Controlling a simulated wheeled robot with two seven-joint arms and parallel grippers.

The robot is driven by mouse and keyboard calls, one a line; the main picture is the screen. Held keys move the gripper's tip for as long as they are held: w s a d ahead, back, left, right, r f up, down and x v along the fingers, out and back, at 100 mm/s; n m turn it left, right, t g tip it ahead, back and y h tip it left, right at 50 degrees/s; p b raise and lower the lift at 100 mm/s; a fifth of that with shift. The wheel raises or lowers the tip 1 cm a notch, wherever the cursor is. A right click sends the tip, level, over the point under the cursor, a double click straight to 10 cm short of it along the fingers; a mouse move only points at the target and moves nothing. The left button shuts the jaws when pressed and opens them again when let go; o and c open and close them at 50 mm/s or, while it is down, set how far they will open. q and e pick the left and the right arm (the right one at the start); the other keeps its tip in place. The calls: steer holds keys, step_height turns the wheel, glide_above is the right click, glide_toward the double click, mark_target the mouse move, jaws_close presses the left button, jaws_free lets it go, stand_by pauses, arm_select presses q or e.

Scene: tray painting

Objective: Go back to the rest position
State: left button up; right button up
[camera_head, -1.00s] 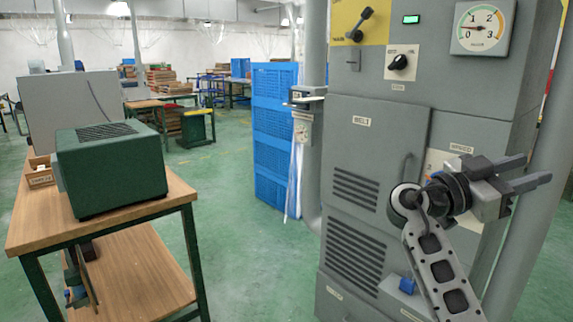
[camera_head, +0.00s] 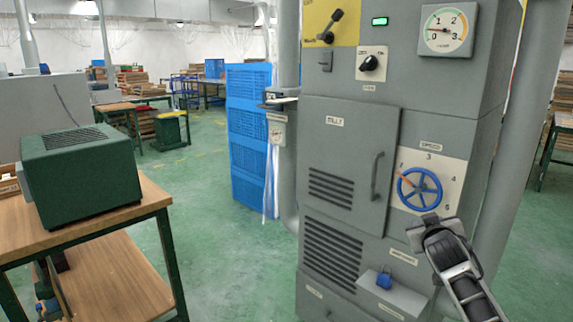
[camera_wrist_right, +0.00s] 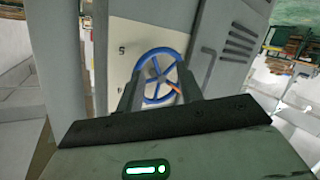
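My right gripper (camera_head: 424,229) is low in front of the grey cabinet (camera_head: 345,110), below the blue handwheel (camera_head: 419,189) in the head view. In the right wrist view its two fingers (camera_wrist_right: 159,75) stand apart, with nothing between them. The handwheel (camera_wrist_right: 160,76) shows beyond the fingers, and a gap seems to separate them. The wheel has a red-orange mark, toward its upper left in the head view, and sits on a pale numbered plate. My left gripper is in neither view.
The cabinet door (camera_head: 348,160) is shut. A blue padlock (camera_head: 384,280) is on a small ledge below the wheel. A green box (camera_head: 82,175) stands on a wooden table (camera_head: 152,198) at left. Blue crates (camera_head: 248,130) stand behind. Green floor between table and cabinet is clear.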

steer(key=w+a+r+n+t+y, duration=0.1)
steer(key=w+a+r+t+y, duration=0.1)
steer(key=a+y, duration=0.15)
steer(key=s+a+f+n+g+y, duration=0.1)
steer(key=s+a+f+y, duration=0.1)
steer(key=s+a+f, duration=0.7)
steer(key=s+a+f+g+y, duration=0.1)
steer(key=s+a+f, duration=0.3)
steer(key=s+f, duration=0.3)
steer(key=s+a+f+g+y, duration=0.2)
steer(key=s+a+f, duration=0.25)
steer(key=s, duration=0.45)
steer(key=s+a, duration=0.2)
steer(key=s, duration=0.4)
steer(key=s+a+f+g, duration=0.1)
steer(key=s+a, duration=0.1)
steer(key=s, duration=0.5)
steer(key=shift+a+y, duration=0.3)
steer(key=shift+y, duration=0.05)
steer(key=shift+f, duration=0.1)
